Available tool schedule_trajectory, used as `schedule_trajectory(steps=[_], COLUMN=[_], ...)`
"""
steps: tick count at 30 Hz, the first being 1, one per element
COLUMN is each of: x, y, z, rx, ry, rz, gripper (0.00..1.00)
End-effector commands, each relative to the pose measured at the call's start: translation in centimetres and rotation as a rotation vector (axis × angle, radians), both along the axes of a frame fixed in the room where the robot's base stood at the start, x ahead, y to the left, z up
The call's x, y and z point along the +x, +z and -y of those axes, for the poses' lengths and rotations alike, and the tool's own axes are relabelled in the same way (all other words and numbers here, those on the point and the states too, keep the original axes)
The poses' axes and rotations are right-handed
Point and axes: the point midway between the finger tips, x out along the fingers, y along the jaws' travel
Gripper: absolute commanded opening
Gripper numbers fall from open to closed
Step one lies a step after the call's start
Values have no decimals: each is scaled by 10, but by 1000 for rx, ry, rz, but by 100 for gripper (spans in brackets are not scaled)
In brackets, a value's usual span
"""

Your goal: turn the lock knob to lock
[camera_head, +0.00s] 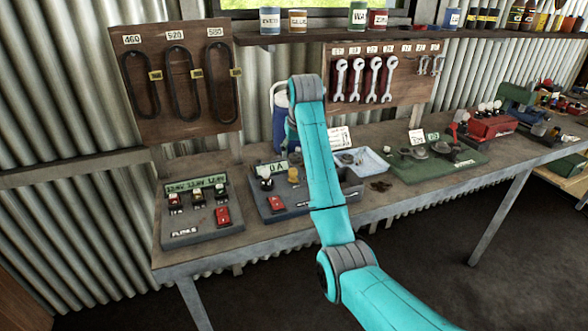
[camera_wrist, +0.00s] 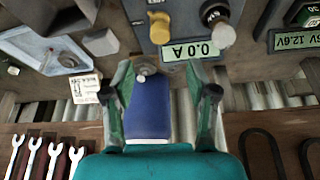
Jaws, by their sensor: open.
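I cannot make out which part is the lock knob. In the head view, the middle grey panel (camera_head: 285,208) has a black-and-white knob (camera_head: 265,178), a yellow knob (camera_head: 293,175) and a red switch (camera_head: 276,203). In the wrist view, which is upside down, the yellow knob (camera_wrist: 159,28) and a black knob (camera_wrist: 215,12) stand near the 0.0 A display (camera_wrist: 190,50). My gripper (camera_wrist: 172,72) is open, its two fingers spread on either side of a blue object (camera_wrist: 147,122). No knob is between the fingers. In the head view my arm hides the gripper and part of the panel.
A left panel (camera_head: 200,232) has small knobs and a red switch. A light-blue tray (camera_head: 368,163) and a green board (camera_head: 445,165) lie to the right. Belts hang on a left pegboard (camera_head: 125,60), and wrenches (camera_head: 357,80) on another. The bench's front strip (camera_head: 240,240) is mostly clear.

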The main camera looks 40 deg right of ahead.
Motion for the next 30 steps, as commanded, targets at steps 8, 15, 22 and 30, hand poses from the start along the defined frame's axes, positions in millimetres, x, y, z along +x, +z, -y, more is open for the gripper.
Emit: schedule_trajectory(steps=[8,15,22,30], x=[16,29,35,35], y=[-44,-77,-91,-92], z=[7,13,16,16], rx=[1,1,0,0], ry=[2,3,3,3], rz=[-5,-2,-1,0], gripper=[58,58,58,58])
